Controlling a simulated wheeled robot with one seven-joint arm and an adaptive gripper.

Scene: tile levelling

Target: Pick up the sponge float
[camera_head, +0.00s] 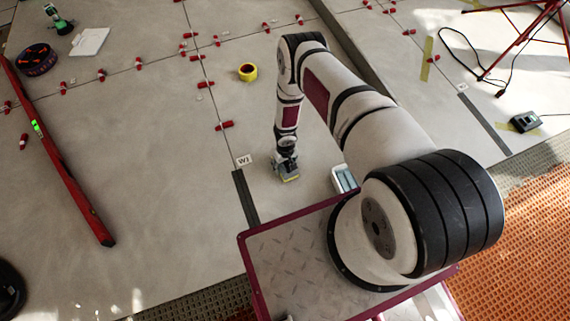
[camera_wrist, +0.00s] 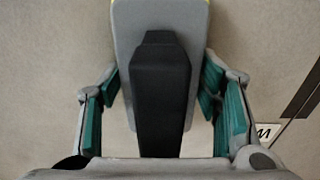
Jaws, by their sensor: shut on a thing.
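The sponge float shows in the wrist view as a grey board with a yellow edge at the top (camera_wrist: 124,40) and a black handle (camera_wrist: 160,85) along its middle. My gripper (camera_wrist: 163,100) has its green-padded fingers on either side of the float and is shut on it. In the head view my gripper (camera_head: 286,165) points down over the grey tiles, with the yellowish edge of the float (camera_head: 289,179) just below it. Whether the float touches the tile cannot be told.
A white-and-blue container (camera_head: 344,179) stands just right of my gripper. A yellow tape roll (camera_head: 247,72) lies farther back. Several red levelling clips (camera_head: 224,125) line the joints. A long red level (camera_head: 62,160) lies at left. A tag (camera_head: 244,160) sits beside a dark strip.

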